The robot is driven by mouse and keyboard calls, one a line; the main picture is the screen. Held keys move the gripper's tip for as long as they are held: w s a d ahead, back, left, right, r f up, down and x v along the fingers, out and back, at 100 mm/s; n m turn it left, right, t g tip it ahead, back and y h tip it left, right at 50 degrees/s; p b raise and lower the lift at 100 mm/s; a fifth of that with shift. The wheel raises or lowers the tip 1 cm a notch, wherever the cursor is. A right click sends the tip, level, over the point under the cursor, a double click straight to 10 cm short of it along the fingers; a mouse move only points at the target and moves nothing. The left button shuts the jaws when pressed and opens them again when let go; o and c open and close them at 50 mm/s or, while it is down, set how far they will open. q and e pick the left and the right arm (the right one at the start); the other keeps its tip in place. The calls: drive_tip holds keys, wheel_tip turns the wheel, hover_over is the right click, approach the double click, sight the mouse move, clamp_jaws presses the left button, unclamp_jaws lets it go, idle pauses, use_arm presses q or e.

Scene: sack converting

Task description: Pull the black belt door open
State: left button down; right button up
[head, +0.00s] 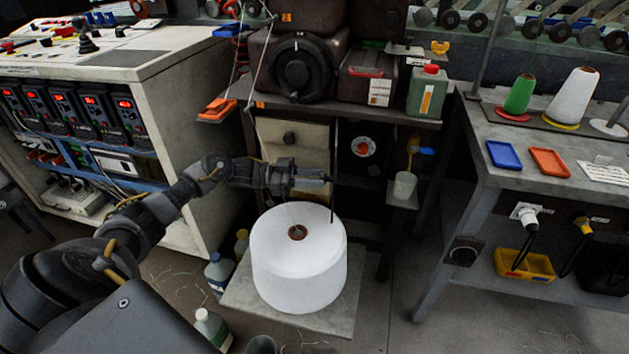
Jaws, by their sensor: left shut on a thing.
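The black belt door (335,150) shows as a thin, dark upright strip under the machine's shelf, seen nearly edge-on and standing out from the frame. To its right is a dark recess with a red and white disc (363,147). My left gripper (322,180) reaches in from the left, just above the big white spool, and is shut at the door strip. The exact spot it grips is small and partly hidden by its fingers. My right gripper is not in view.
The white spool (300,265) stands on a pale board (235,295) right below my left gripper. A beige panel (300,165) with a black knob is behind my arm. Bottles (218,270) stand left of the spool. A grey table (478,150) is at right; floor between is clear.

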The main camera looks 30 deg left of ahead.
use_arm(q)
drive_tip(key=shift+r, duration=0.1)
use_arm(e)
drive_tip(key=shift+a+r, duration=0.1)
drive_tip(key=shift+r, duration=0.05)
use_arm(q)
drive_tip(key=c, duration=1.1)
unclamp_jaws()
drive_tip(key=shift+o, duration=0.2)
drive_tip(key=v, duration=1)
drive_tip(key=shift+a, duration=0.4)
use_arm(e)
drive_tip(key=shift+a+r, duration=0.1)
use_arm(q)
drive_tip(key=shift+s, duration=0.1)
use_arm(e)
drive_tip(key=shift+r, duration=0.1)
